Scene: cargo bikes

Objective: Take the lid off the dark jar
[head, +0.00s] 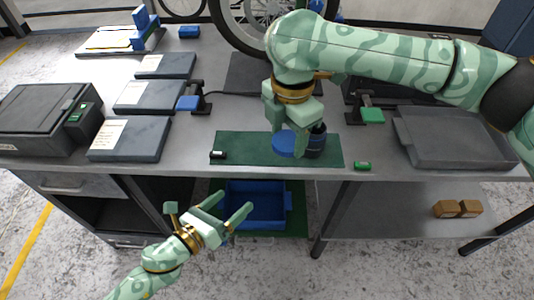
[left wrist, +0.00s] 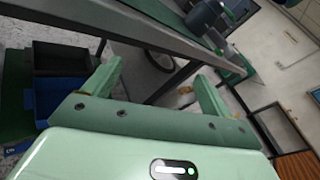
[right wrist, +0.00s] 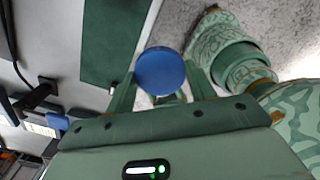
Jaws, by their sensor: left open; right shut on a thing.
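The dark jar (head: 316,141) stands on the green mat on the bench. The round blue lid (head: 284,144) is just left of the jar in the head view, off the jar's top. My right gripper (head: 288,132) is shut on the lid. The right wrist view shows the lid (right wrist: 160,71) between the two fingers (right wrist: 165,88); the jar is not seen there. My left gripper (head: 228,213) is open and empty, in front of the bench and below its top. Its spread fingers also show in the left wrist view (left wrist: 155,90).
The green mat (head: 240,148) has bare room left of the lid, with a small black item (head: 218,155) on it. A green item (head: 362,166) lies right of the mat. A blue bin (head: 255,205) is below the bench. A grey tray (head: 450,140) stands at right.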

